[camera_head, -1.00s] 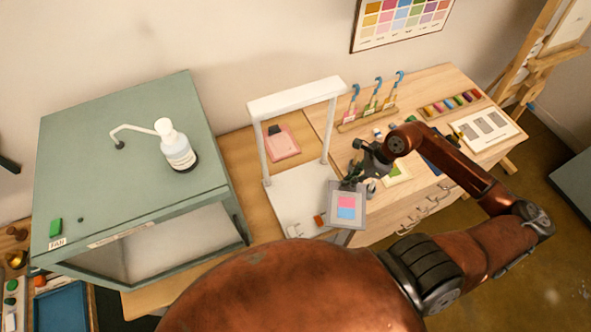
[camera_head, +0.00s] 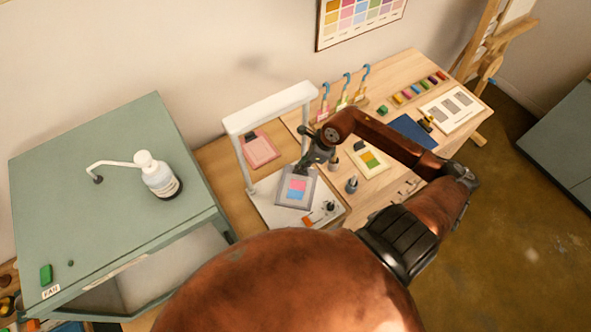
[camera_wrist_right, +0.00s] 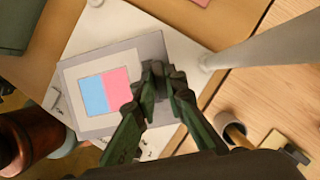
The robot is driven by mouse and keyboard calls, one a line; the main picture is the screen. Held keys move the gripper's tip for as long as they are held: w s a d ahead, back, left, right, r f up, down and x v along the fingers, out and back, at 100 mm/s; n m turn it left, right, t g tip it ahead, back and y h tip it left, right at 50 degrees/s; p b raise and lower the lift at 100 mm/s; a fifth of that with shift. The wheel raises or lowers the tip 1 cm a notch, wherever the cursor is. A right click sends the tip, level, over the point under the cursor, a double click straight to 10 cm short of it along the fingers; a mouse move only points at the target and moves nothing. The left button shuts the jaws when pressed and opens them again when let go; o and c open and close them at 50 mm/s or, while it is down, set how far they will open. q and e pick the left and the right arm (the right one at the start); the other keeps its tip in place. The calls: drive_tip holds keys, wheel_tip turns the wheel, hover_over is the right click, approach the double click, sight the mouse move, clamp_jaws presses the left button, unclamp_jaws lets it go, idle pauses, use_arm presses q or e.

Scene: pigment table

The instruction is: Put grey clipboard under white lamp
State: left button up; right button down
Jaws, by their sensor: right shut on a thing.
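The grey clipboard (camera_head: 282,190), with a pink and a blue swatch on its pale sheet, is held by my right gripper (camera_head: 306,165). In the right wrist view, the shut fingers (camera_wrist_right: 160,84) pinch the edge of the clipboard (camera_wrist_right: 149,50). The white lamp (camera_head: 268,108) is a bar on two posts over a white base plate (camera_head: 264,207). The clipboard shows over the base, in front of the bar. I cannot tell how high above the base it is. My left gripper is out of view.
A pink clipboard (camera_head: 260,151) lies behind the lamp. A yellow-green clipboard (camera_head: 354,153), a dark grey pot (camera_head: 352,186) and a blue board (camera_head: 412,131) are to the right. A green fume cabinet (camera_head: 110,140) with a white bottle (camera_head: 161,181) stands at left. Small items lie on the base's front.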

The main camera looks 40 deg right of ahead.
sight(295, 172)
drive_tip(key=shift+w+a+f, duration=0.3)
drive_tip(key=shift+w+f, duration=0.15)
drive_tip(key=shift+f, duration=0.1)
drive_tip(key=shift+w+a+f, duration=0.3)
drive_tip(key=shift+w+f, duration=0.1)
drive_tip(key=shift+f, duration=0.1)
drive_tip(key=shift+w+a+f+p, duration=0.25)
drive_tip(key=shift+w+f+p, duration=0.05)
drive_tip(key=shift+f, duration=0.2)
wheel_tip(295, 172, down, 2)
drive_tip(key=shift+a+f+p, duration=0.1)
drive_tip(key=shift+p, duration=0.5)
drive_tip(key=shift+f, duration=0.55)
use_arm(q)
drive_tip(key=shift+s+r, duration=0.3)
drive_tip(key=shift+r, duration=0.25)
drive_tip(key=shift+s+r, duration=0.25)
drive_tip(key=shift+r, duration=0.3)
use_arm(e)
drive_tip(key=shift+f, duration=0.1)
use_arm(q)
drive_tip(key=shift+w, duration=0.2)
use_arm(e)
drive_tip(key=c, duration=2)
unclamp_jaws()
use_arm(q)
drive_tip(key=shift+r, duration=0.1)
